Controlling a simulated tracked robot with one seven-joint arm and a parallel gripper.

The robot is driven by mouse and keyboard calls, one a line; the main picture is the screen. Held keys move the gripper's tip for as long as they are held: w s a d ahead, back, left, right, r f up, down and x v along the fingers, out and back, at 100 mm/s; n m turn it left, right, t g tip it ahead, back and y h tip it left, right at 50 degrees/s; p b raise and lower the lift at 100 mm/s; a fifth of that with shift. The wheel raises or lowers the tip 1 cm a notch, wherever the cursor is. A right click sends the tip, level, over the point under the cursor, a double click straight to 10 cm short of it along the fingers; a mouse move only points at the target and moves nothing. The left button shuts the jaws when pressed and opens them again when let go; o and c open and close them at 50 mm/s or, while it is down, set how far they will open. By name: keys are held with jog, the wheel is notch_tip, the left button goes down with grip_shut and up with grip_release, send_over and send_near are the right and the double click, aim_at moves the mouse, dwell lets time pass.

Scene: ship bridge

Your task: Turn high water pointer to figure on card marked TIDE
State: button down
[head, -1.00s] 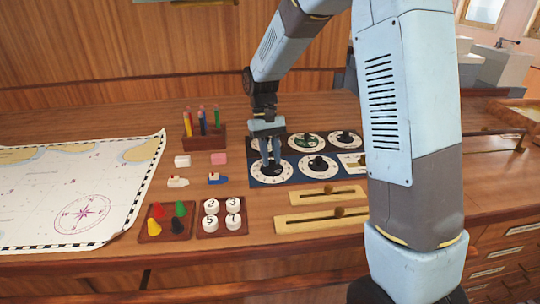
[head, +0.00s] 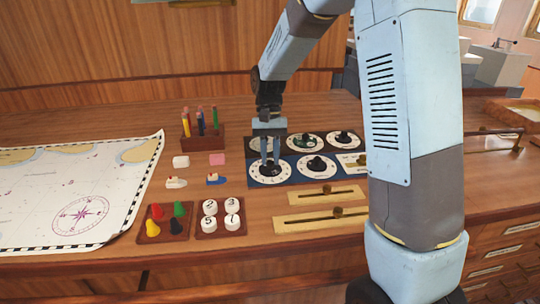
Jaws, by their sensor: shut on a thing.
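A dark panel (head: 295,171) on the desk carries several round white dials with black pointer knobs. My gripper (head: 270,163) points down over the front left dial (head: 257,174), with its fingers shut on that dial's black knob (head: 269,169). The fingers and wrist partly hide this knob and the back left dial (head: 258,143). A white card (head: 348,160) lies at the panel's right end, partly behind my arm; its writing is too small to read. I cannot read which dial is the high water one.
Two brass sliders (head: 322,218) lie in front of the panel. A pencil rack (head: 203,142), small erasers, two toy boats (head: 216,180), a tray of coloured pegs (head: 165,223) and a tray of numbered discs (head: 220,218) stand left of it. A chart (head: 60,190) covers the left side.

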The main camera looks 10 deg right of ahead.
jog(key=c, duration=0.9)
grip_release()
jog(key=shift+v, duration=6.9)
jog(key=s+d+r+t, duration=0.3)
jog(key=s+d, duration=0.1)
jog(key=s, duration=0.2)
jog(key=s+d+r+t, duration=0.2)
jog(key=s+d+r, duration=0.2)
jog(key=s, duration=0.3)
jog(key=s+d+t, duration=0.1)
jog(key=s+d, duration=0.1)
jog(key=s, duration=0.2)
jog(key=s+d+f+t, duration=0.1)
jog(key=s+d+t, duration=0.1)
jog(key=s, duration=0.3)
jog(key=s+d+f+t, duration=0.1)
jog(key=s+d+t, duration=0.1)
jog(key=s, duration=0.3)
jog(key=shift+n, duration=0.4)
